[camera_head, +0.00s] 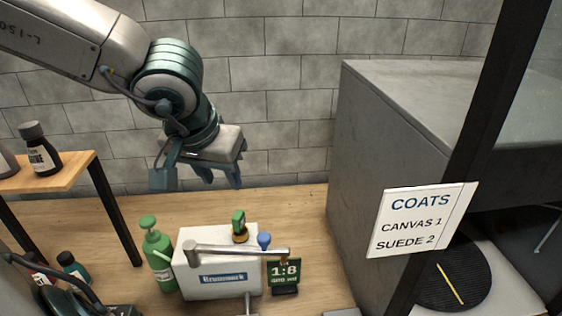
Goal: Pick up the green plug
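The green plug (239,219) stands upright on top of the white box marked "Brunmark" (205,285), with a yellowish base under it. A blue plug (264,240) is just right of it. My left gripper (199,178) hangs above and behind the box, up and to the left of the green plug. Its fingers point down and are apart, with nothing seen between them. It does not touch the plug. My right gripper is not in view.
A silver bar (225,250) crosses the box front. A green bottle (158,255) stands left of the box, and a small "1:8" sign (284,272) right. A grey cabinet (385,150) with a "COATS" sign (420,219) fills the right. A raised shelf (60,175) stands left.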

